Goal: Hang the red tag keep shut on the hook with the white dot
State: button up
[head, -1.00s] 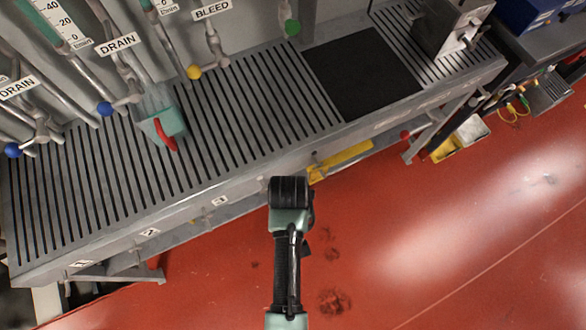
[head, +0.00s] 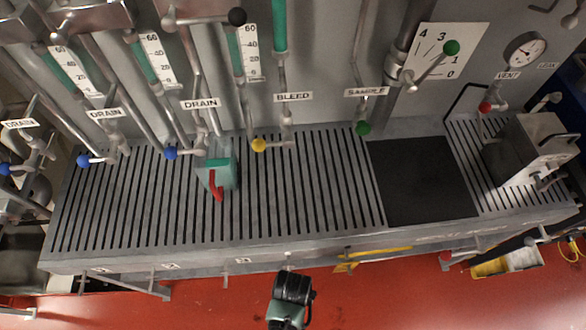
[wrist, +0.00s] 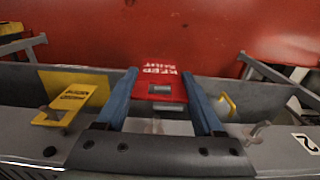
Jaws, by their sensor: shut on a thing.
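A red tag with white lettering (wrist: 160,92) is held between the blue fingers of my gripper (wrist: 160,78) in the wrist view; the lettering appears upside down. In the head view my gripper (head: 291,288) is in front of the bench's front edge, and the tag is hidden there. Small metal hooks stick out along that edge; one (wrist: 256,131) is right of the fingers in the wrist view, and another (head: 225,281) shows left of my gripper in the head view. I cannot make out a white dot on any hook.
A yellow tag (wrist: 67,103) hangs at a hook left of the fingers in the wrist view. The slotted bench (head: 310,190) carries a teal container with a red handle (head: 217,178) and a metal box (head: 530,150). Red floor (head: 400,300) lies open in front.

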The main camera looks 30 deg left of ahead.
jog(key=shift+w+a+f+b, duration=0.1)
jog(key=shift+w+a+b, duration=0.55)
jog(key=shift+w, duration=0.2)
jog(key=shift+w+a+f+b, duration=0.1)
jog(key=shift+w+a+b, duration=0.4)
jog(key=shift+w+b, duration=0.3)
jog(key=shift+w+a+f+b, duration=0.1)
jog(key=shift+w+a+b, duration=0.5)
jog(key=shift+w, duration=0.3)
jog(key=shift+w+a+f, duration=0.3)
jog(key=shift+w+f, duration=0.1)
jog(key=o, duration=1.3)
jog(key=shift+r, duration=0.1)
notch_tip(320, 180, up, 13)
jog(key=shift+f+p, duration=0.15)
jog(key=shift+p, duration=0.15)
